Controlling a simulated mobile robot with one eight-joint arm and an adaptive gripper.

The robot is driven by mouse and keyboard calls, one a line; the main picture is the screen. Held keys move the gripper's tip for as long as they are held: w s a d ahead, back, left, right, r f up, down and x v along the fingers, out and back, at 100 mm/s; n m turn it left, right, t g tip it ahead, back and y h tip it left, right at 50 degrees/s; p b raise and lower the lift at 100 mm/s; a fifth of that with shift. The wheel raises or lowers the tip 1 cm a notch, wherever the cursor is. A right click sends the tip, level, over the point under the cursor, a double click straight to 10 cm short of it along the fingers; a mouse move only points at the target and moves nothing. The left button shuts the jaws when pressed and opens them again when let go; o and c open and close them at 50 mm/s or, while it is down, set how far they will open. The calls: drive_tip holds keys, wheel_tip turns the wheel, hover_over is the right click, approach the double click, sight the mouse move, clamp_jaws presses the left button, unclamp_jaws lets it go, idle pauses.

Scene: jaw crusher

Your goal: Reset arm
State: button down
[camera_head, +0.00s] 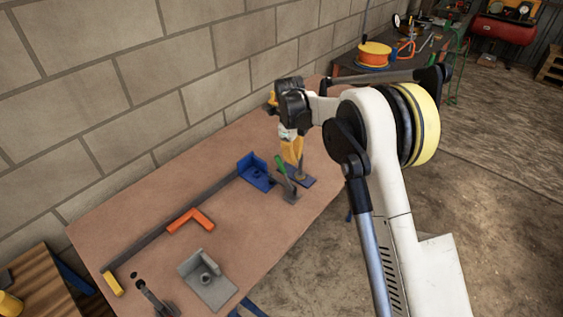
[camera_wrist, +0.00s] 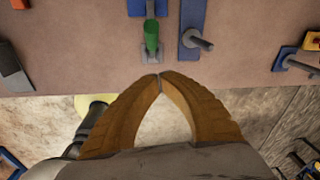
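My arm rises at the right of the head view and reaches over the table. My gripper (camera_head: 293,160) hangs at its end, above the far right part of the table near a green-handled tool (camera_head: 284,172). In the wrist view the two orange fingers of my gripper (camera_wrist: 160,77) meet at their tips, with nothing between them. The green handle (camera_wrist: 152,38) lies just beyond the fingertips there, apart from them. A blue plate with a grey pin (camera_wrist: 193,38) is beside it.
The brown table (camera_head: 130,215) holds a blue bracket (camera_head: 256,171), an orange angle piece (camera_head: 190,221), a grey bracket (camera_head: 208,280) and a long dark bar (camera_head: 165,228). A block wall (camera_head: 190,70) runs behind it. A second bench with an orange reel (camera_head: 375,54) stands farther back. Open floor (camera_head: 495,190) lies right.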

drive_tip(key=w+a+r, duration=0.1)
drive_tip(key=a+r, duration=0.1)
drive_tip(key=w+a+r+p, duration=0.1)
drive_tip(key=a, duration=0.1)
drive_tip(key=w+a+r+p, duration=0.1)
drive_tip(key=a+r, duration=0.1)
drive_tip(key=shift+w+a+r, duration=0.1)
drive_tip(key=shift+w+r, duration=0.25)
drive_tip(key=shift+w+a+r, duration=0.1)
drive_tip(key=shift+w+a, duration=0.15)
drive_tip(key=shift+d+r, duration=0.1)
drive_tip(key=shift+r, duration=0.15)
drive_tip(key=s+d+r+n+t+y+b, duration=0.1)
drive_tip(key=s+d+r+n+t+b, duration=0.15)
drive_tip(key=s+d+r+n, duration=1.2)
drive_tip(key=s+d+f+n+t, duration=0.1)
drive_tip(key=s+d+n, duration=0.2)
drive_tip(key=s, duration=0.5)
drive_tip(key=s+d+f+n+t+b, duration=0.1)
drive_tip(key=s+d+f+n+t, duration=0.1)
drive_tip(key=s, duration=0.6)
drive_tip(key=s+d+f+n+t, duration=0.1)
drive_tip(key=s+d+n, duration=0.3)
drive_tip(key=s, duration=0.5)
drive_tip(key=shift+d+f+b, duration=0.35)
drive_tip(key=shift+d+f, duration=0.05)
drive_tip(key=shift+f, duration=0.2)
